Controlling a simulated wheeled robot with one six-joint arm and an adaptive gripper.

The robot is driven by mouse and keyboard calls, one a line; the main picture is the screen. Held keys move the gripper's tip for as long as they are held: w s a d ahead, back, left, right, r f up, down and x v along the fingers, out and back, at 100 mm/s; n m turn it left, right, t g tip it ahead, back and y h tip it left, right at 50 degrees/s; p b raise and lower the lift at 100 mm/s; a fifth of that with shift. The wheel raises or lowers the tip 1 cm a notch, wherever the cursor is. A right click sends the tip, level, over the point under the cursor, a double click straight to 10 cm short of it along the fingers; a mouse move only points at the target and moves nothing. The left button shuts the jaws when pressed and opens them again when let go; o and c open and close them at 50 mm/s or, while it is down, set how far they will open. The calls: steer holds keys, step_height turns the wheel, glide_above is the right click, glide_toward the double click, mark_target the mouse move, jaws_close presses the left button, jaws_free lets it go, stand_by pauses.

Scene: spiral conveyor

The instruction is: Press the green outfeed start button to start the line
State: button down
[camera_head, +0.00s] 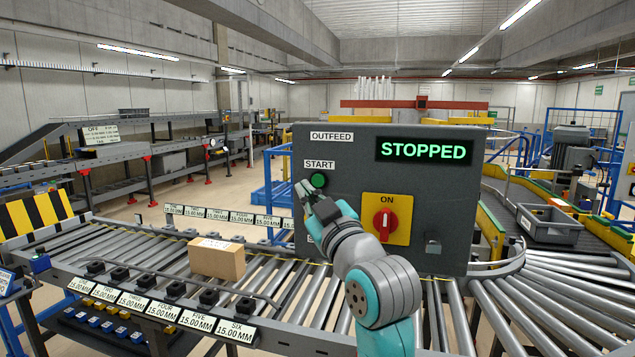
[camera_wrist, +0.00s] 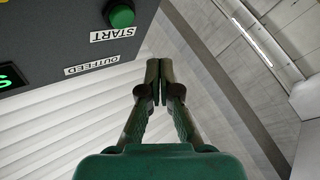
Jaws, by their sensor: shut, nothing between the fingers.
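The green start button (camera_head: 318,180) sits on the left side of a grey control panel (camera_head: 340,230), under a START label (camera_head: 319,164). The panel's display (camera_head: 423,151) reads STOPPED. My gripper (camera_head: 303,188) is shut and empty, its tips just left of and slightly below the button in the head view. In the wrist view my gripper (camera_wrist: 153,72) points up the picture, and the green button (camera_wrist: 121,16) is above and left of the tips, apart from them. I cannot tell the depth gap to the panel.
A red rotary switch (camera_head: 386,221) on a yellow plate marked ON is right of the button. A cardboard box (camera_head: 217,258) lies on the roller conveyor (camera_head: 120,240) at left. A grey tray (camera_head: 548,224) stands on the curved conveyor at right. Open air lies left of the panel.

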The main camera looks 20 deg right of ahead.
mark_target(316, 186)
steer(key=shift+w+d, duration=0.65)
steer(key=shift+w, duration=0.25)
steer(key=shift+w+d, duration=0.65)
steer(key=shift+w, duration=0.2)
steer(key=shift+w, duration=0.1)
steer(key=shift+w+d, duration=0.25)
